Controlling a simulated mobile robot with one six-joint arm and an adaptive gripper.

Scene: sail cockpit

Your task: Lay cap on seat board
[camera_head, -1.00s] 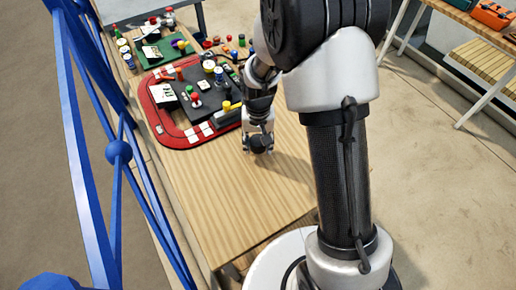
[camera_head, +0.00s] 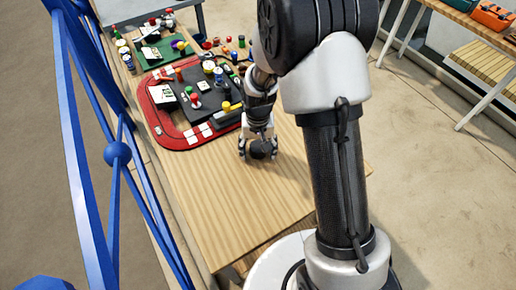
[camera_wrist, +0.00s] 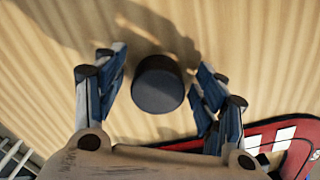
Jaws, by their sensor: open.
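The cap (camera_wrist: 158,84) is a dark, round, flat-topped piece on the pale wooden seat board (camera_head: 225,205). In the wrist view it sits between my fingers, with bare wood around it. My gripper (camera_wrist: 160,68) is open, with one finger on each side of the cap and gaps showing between. In the head view my gripper (camera_head: 258,150) is low over the board, just beyond the red-rimmed tray's near right corner. There my fingers partly hide the cap.
A red-rimmed tray (camera_head: 180,143) with a dark panel and several coloured parts lies to the left and beyond. A green tray (camera_head: 150,55) and loose small parts are farther back. Blue railing (camera_head: 117,153) runs along the left. The board's near part is clear.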

